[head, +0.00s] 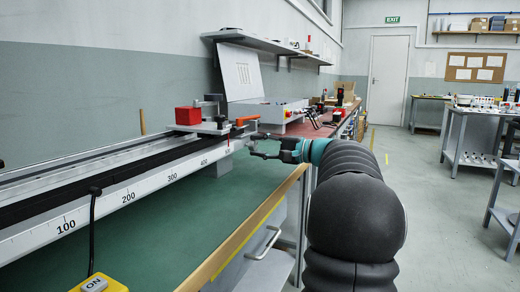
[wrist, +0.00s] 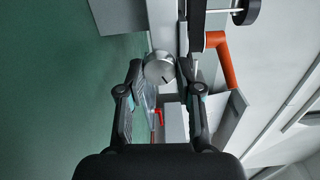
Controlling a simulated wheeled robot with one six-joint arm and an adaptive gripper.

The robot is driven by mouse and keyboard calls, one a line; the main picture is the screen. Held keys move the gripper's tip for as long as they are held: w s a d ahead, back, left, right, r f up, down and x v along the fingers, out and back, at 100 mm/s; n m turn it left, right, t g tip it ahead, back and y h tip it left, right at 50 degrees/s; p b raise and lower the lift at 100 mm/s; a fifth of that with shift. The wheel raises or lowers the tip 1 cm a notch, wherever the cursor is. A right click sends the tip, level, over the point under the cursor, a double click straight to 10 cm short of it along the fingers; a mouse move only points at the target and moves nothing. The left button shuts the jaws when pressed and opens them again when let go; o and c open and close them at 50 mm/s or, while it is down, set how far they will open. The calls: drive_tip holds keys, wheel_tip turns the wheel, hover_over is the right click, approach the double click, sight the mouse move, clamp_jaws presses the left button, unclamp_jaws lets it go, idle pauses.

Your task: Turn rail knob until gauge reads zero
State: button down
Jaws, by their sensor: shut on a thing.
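The rail knob (wrist: 158,67) is a round silver cap with a dark mark, between the fingertips of my gripper (wrist: 160,78) in the wrist view. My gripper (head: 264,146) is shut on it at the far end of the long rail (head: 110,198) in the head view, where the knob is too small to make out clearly. The rail carries a printed scale, with a red pointer (head: 229,144) near the 500 mark. No gauge reading can be made out in either view.
A carriage with a red block (head: 188,116) and an orange handle (head: 247,120) sits on the rail, close to my gripper; the handle (wrist: 222,58) also shows in the wrist view. A green bench top (head: 190,208) lies below.

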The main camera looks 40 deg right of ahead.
drive_tip(key=shift+n, duration=1.2)
drive_tip(key=c, duration=0.8)
unclamp_jaws()
drive_tip(key=shift+o, duration=0.2)
drive_tip(key=v, duration=1.2)
